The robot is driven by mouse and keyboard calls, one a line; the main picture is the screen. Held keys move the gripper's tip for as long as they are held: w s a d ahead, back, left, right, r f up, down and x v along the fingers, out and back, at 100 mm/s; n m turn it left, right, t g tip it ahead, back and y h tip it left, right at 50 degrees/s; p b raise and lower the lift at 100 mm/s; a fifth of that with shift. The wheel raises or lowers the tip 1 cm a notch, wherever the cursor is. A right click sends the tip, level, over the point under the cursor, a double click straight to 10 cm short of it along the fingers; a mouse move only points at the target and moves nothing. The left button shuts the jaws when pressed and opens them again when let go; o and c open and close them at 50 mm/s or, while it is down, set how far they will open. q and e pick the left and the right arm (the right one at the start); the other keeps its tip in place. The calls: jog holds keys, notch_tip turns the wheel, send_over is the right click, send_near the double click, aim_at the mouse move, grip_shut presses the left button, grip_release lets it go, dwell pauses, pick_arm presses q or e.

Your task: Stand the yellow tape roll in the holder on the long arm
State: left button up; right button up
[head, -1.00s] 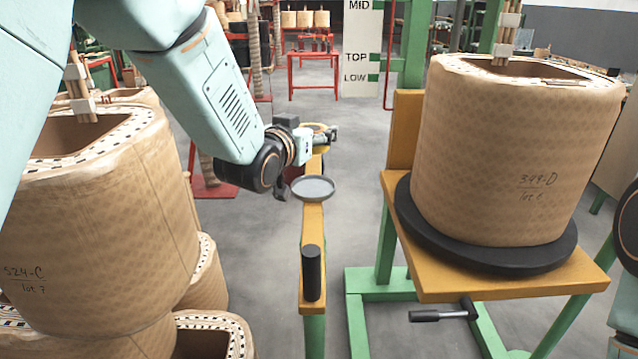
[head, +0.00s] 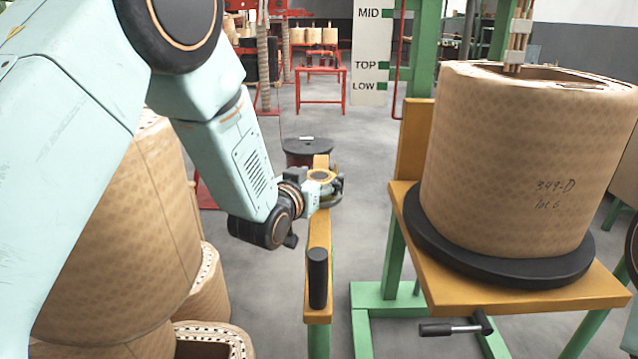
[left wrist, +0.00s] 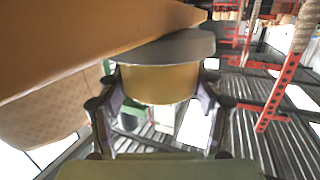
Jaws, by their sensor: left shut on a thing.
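The yellow tape roll (head: 321,176) is in my left gripper (head: 325,180), whose fingers are shut on its sides. The roll lies flat over the grey dish-shaped holder (head: 327,201) on the long orange arm (head: 319,250). The fingers and roll hide most of the holder in the head view. In the left wrist view, which looks upside down, the roll (left wrist: 157,84) sits between the two fingers, right against the grey holder (left wrist: 172,47). I cannot tell whether it rests fully in the holder. My right gripper is not in view.
A large wrapped coil (head: 530,165) sits on a black turntable to the right. Wrapped coils (head: 120,240) stand at left, close to my left arm. A dark spool (head: 307,150) stands behind the arm.

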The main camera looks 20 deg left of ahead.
pick_arm(q)
jog(key=shift+w+d+f, duration=0.1)
jog(key=shift+w+f, duration=0.25)
jog(key=shift+s, duration=0.3)
jog(key=o, duration=0.9)
jog(key=shift+c, duration=0.2)
jog(key=o, duration=0.3)
jog(key=shift+w+f, duration=0.1)
jog(key=shift+w, duration=0.1)
jog(key=shift+o, duration=0.2)
jog(key=shift+s, duration=0.1)
